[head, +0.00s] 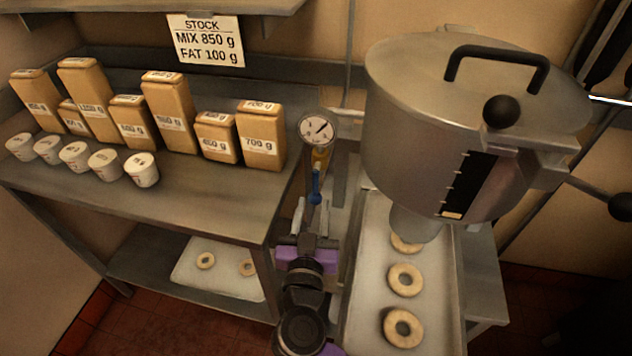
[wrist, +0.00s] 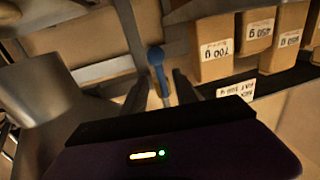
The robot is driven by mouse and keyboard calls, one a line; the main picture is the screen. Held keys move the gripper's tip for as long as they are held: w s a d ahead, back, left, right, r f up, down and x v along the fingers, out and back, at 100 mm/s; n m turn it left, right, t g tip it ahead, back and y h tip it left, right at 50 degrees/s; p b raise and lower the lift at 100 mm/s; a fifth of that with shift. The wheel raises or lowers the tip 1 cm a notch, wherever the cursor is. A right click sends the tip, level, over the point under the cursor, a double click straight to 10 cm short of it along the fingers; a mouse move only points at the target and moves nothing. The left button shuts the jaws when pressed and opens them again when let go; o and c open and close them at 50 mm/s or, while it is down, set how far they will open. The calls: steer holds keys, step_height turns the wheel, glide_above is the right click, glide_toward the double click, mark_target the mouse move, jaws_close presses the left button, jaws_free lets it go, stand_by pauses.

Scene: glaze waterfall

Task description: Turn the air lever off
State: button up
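The air lever (head: 316,186) is a small blue handle on a brass valve (head: 321,158), below a round gauge (head: 318,129). In the head view it hangs downward. My gripper (head: 313,218) is just below and at it, reaching up from the front. In the wrist view the blue lever (wrist: 157,62) shows between the two dark fingers of my gripper (wrist: 160,88). The fingers stand apart with gaps on both sides of the lever, so my gripper looks open. Whether a finger touches the lever cannot be told.
A large metal hopper (head: 440,130) stands close on the right, above a tray (head: 365,290) with dough rings. On the left a steel table (head: 215,195) holds paper bags (head: 168,112) and white tubs (head: 75,155). Its edge is near my arm. A stock sign (head: 207,40) hangs behind.

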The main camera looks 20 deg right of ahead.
mark_target(315, 192)
steer(key=p+x, duration=0.1)
steer(key=x, duration=0.5)
jaws_close()
stand_by(1.4)
